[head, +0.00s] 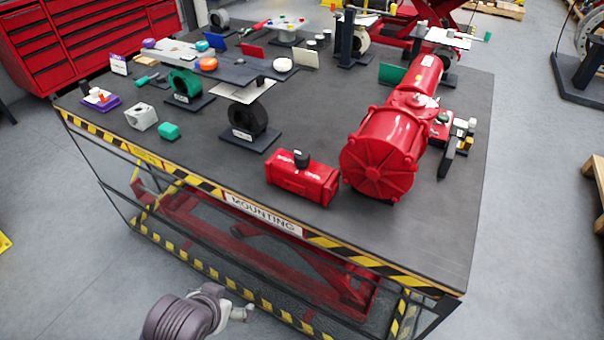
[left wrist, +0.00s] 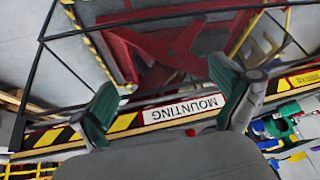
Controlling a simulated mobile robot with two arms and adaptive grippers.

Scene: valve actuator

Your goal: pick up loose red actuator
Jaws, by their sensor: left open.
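A small box-shaped red actuator (head: 303,180) with a black knob on top lies near the front edge of the table in the head view. It stands apart on the grey top, just left of a large red cylindrical actuator (head: 385,150). My left gripper (left wrist: 170,106) is open in the left wrist view, with its two green-padded fingers spread and nothing between them. Beyond the fingers are the table's front edge and its MOUNTING label. I cannot make out the small red actuator in that view. My right gripper is in neither view.
The table (head: 345,240) has a striped front edge with a MOUNTING label (head: 263,214). A black valve on a stand (head: 248,118), a green valve (head: 184,84) and a white block (head: 141,116) stand left of the actuator. The table's front right corner is clear.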

